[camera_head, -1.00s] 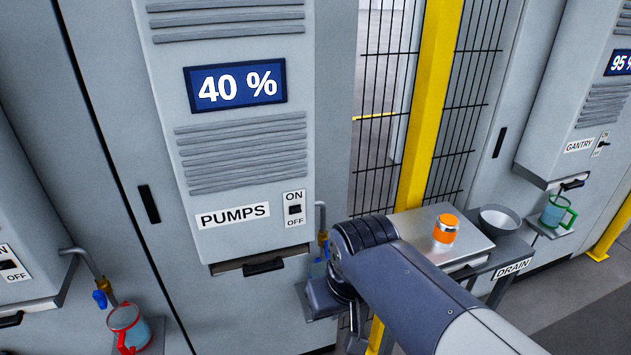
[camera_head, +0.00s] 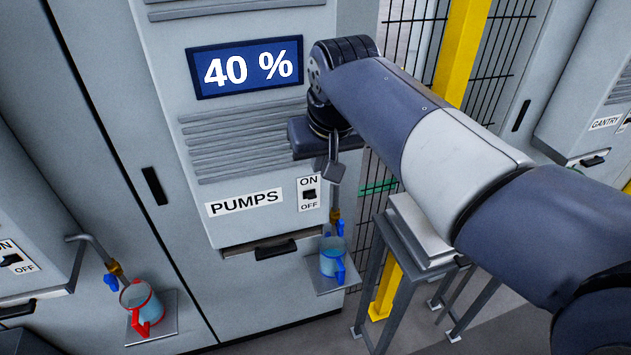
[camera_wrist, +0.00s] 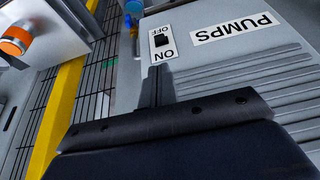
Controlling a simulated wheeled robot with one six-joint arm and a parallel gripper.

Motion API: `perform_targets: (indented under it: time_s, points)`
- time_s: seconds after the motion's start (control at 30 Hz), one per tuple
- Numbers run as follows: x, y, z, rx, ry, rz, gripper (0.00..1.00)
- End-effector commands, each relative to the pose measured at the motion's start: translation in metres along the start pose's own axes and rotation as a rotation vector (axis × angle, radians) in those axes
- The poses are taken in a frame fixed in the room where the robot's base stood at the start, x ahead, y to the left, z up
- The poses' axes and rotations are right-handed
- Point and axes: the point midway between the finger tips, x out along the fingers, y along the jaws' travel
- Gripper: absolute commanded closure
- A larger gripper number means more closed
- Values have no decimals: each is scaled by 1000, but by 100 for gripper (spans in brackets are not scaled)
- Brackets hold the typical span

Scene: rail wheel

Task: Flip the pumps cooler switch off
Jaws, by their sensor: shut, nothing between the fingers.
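The pumps cooler is a grey cabinet (camera_head: 230,215) with a "PUMPS" label and a display reading 40 %. Its switch (camera_head: 309,194) is a small black toggle on a white plate, ON above and OFF below. I cannot tell surely which way the toggle is tipped. My gripper (camera_head: 333,175) is shut and empty, pointing down just above and right of the switch plate, apparently apart from it. In the wrist view the switch (camera_wrist: 161,41) appears upside down, just beyond the shut fingertips (camera_wrist: 155,73).
A blue jug (camera_head: 332,262) stands on a small shelf under a tap, below my gripper. A red-handled jug (camera_head: 140,306) stands lower left. A metal stand (camera_head: 415,235) and yellow post (camera_head: 462,45) lie to the right. An orange-topped container (camera_wrist: 16,39) shows in the wrist view.

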Motion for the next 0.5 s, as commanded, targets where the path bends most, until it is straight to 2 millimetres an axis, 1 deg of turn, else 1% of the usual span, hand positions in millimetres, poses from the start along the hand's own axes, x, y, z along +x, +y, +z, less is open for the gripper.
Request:
perform_targets:
  time_s: [0.07, 0.17, 0.27, 0.5]
  points:
    - [2, 0, 0, 0, -1, 0, 100]
    - [9, 0, 0, 0, -4, 0, 100]
    - [24, 0, 1, 0, -5, 0, 100]
    - [68, 0, 1, 0, -6, 1, 100]
